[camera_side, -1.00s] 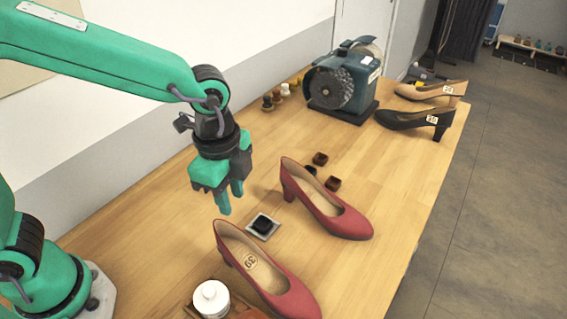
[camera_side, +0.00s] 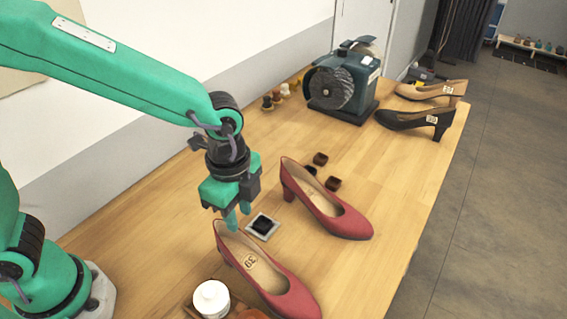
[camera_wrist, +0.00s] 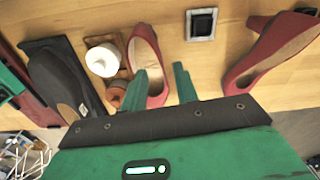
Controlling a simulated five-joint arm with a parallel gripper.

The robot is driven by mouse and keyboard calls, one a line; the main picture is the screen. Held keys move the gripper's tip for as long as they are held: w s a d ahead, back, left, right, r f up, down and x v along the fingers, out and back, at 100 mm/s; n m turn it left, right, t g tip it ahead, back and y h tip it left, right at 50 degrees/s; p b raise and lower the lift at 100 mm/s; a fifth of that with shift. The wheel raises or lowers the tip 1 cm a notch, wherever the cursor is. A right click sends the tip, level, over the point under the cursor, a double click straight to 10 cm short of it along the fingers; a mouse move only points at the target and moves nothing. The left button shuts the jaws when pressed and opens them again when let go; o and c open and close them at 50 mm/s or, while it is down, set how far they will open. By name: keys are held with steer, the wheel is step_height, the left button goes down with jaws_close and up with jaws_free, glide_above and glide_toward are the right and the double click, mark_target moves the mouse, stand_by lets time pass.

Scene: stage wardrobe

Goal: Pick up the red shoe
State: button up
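Two red heeled shoes lie on the wooden table. The nearer red shoe (camera_side: 268,280) has a tan insole marked 39. It also shows in the wrist view (camera_wrist: 157,101), partly hidden by my left finger. The farther red shoe (camera_side: 335,215) stands to its upper right and shows at the right of the wrist view (camera_wrist: 243,69). My gripper (camera_side: 238,221) is above the heel end of the nearer shoe, pointing down. Its two fingers are apart with nothing held between them, as the wrist view shows (camera_wrist: 164,82). Contact with the shoe cannot be made out.
A small dark pad in a metal tray (camera_side: 262,227) lies between the shoes. A dark shoe (camera_wrist: 62,88) is at the wrist view's left. Small brown blocks (camera_side: 333,183) and a grinder (camera_side: 343,88) sit farther back.

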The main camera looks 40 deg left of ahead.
mark_target(242, 232)
steer(key=shift+d+f, duration=0.1)
steer(key=shift+f, duration=2.4)
jaws_close()
